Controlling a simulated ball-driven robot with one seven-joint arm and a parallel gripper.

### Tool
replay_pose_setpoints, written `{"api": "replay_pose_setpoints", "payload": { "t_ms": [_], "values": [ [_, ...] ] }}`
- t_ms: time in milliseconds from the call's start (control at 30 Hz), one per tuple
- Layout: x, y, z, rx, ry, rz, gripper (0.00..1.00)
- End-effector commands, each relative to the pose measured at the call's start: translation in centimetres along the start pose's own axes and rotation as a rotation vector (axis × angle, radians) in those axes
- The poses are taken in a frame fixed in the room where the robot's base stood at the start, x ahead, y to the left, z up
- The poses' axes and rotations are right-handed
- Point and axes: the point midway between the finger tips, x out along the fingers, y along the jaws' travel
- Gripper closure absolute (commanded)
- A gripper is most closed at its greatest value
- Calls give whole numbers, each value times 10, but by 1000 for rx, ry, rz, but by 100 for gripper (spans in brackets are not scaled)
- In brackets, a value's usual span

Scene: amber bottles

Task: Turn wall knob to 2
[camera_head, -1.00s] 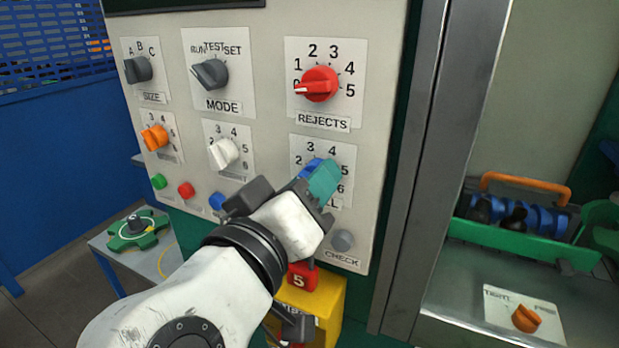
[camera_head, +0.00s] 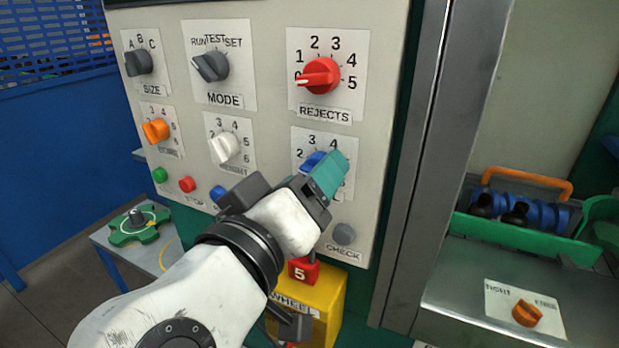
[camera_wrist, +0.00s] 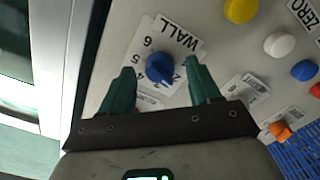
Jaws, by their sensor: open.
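The wall knob (camera_wrist: 160,67) is blue and sits on a white plate marked WALL in the wrist view. Its plate carries numbers around it, with 6, 5 and 4 on the left side and a 2 at the lower right. In the head view the blue knob (camera_head: 313,161) is partly hidden behind my gripper (camera_head: 327,174). My gripper's teal fingers are open, one on each side of the knob in the wrist view, with gaps between them and the knob. I cannot tell which number the knob's pointer faces.
A red REJECTS knob (camera_head: 321,76) is above, and a white knob (camera_head: 224,147) is to the left. A grey CHECK button (camera_head: 344,234) and a yellow box (camera_head: 322,303) are below. A steel post (camera_head: 432,150) stands right of the panel.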

Motion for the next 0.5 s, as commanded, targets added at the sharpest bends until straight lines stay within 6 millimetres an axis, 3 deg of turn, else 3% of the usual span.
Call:
{"api": "replay_pose_setpoints", "payload": {
  "t_ms": [500],
  "values": [
    [-88,-2,0,1,4,-2,38]
  ]
}}
